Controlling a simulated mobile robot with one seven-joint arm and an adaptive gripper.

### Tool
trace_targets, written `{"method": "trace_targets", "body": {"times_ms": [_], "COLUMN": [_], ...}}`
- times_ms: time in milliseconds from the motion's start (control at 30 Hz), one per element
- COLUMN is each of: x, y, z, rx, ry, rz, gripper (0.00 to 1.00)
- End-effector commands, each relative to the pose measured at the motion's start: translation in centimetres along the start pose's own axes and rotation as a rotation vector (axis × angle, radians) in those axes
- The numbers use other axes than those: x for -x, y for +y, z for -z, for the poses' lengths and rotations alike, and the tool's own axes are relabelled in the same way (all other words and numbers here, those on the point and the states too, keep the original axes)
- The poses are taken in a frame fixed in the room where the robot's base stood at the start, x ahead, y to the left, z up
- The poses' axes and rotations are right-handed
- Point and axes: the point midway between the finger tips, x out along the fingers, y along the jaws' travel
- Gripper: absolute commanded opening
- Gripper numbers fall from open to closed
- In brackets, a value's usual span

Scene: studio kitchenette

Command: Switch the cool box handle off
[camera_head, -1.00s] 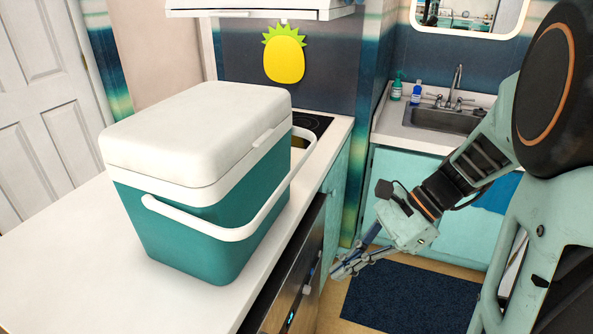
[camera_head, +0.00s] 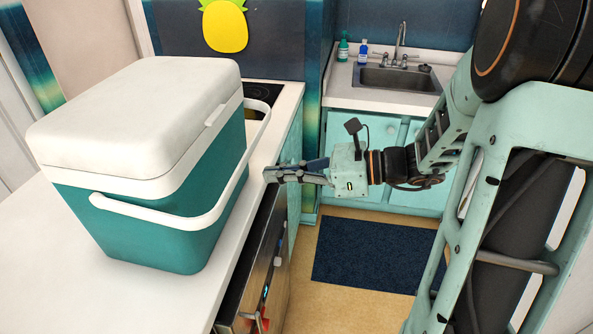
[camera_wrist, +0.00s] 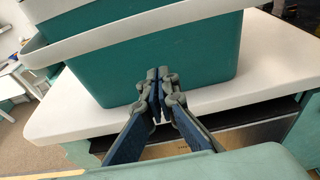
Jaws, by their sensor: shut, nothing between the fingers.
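The cool box (camera_head: 150,150) stands on the counter at the left in the head view, teal with a closed white lid. Its white handle (camera_head: 165,222) hangs lowered in front of the body, sloping out to the right. My gripper (camera_head: 268,174) is shut and empty, to the right of the box beside the counter edge, pointing left. In the wrist view my gripper (camera_wrist: 158,80) shows in front of the box's teal side (camera_wrist: 170,65). The handle (camera_wrist: 130,30) crosses that view above the fingertips. I cannot tell whether the fingers touch the box.
The white counter (camera_head: 100,295) has an oven front (camera_head: 262,255) below its edge. A sink (camera_head: 395,78) with two bottles is at the back right. A pineapple-shaped decoration (camera_head: 225,25) hangs behind the box. A dark mat (camera_head: 370,250) lies on open floor.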

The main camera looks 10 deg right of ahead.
Motion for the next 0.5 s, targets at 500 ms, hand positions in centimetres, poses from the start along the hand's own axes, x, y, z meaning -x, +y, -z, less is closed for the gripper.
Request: {"method": "trace_targets", "body": {"times_ms": [500], "x": [-2.1], "y": [0.0], "z": [-3.7], "rx": [0.002], "ry": [0.001], "rz": [0.000], "gripper": [0.00]}}
